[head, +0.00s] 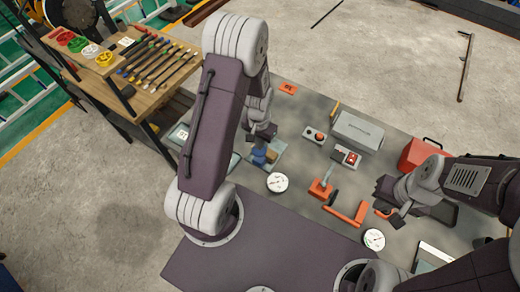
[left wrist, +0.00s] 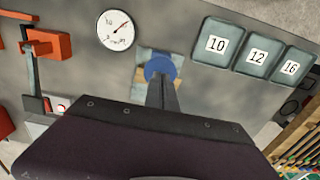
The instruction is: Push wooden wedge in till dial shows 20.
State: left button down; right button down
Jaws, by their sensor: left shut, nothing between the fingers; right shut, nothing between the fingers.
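The wooden wedge (left wrist: 142,75) shows in the left wrist view as a tan piece partly hidden under a round blue part (left wrist: 160,66). In the head view the blue part (head: 258,161) sits just below my left gripper (head: 264,138). My left gripper, also in the left wrist view (left wrist: 162,84), is shut and its tip overlaps the blue part's edge; I cannot tell whether they touch. A white dial (left wrist: 116,29) lies beside the wedge, also in the head view (head: 277,182). Its reading is too small to tell. My right gripper (head: 396,217) is shut at the right.
Plates marked 10 (left wrist: 217,44), 12 (left wrist: 257,57) and 16 (left wrist: 290,68) lie beside the wedge. A second dial (head: 374,239), an orange clamp-like tool (head: 345,216), a grey box (head: 357,131) and a red box (head: 421,153) occupy the table's right side. A wooden tool bench (head: 130,100) stands left.

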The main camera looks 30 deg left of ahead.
pick_arm(q)
jog(key=shift+f+b, duration=0.65)
jog(key=shift+f, duration=0.15)
dwell(0.4)
notch_tip(320, 180, up, 7)
jog(key=p, duration=0.6)
dwell(0.5)
jog(key=w+f+b, duration=0.1)
jog(key=b, duration=0.2)
jog(key=w+f+t+b, duration=0.1)
jog(key=f+b, duration=0.1)
jog(key=shift+d+b, duration=0.4)
jog(key=s+d+f+n+b, duration=0.1)
jog(key=s+d+b, duration=0.3)
jog(key=s+b, duration=0.6)
jog(key=shift+s+f+b, duration=0.2)
jog(key=shift+f+b, duration=0.4)
jog(key=shift+b, duration=0.2)
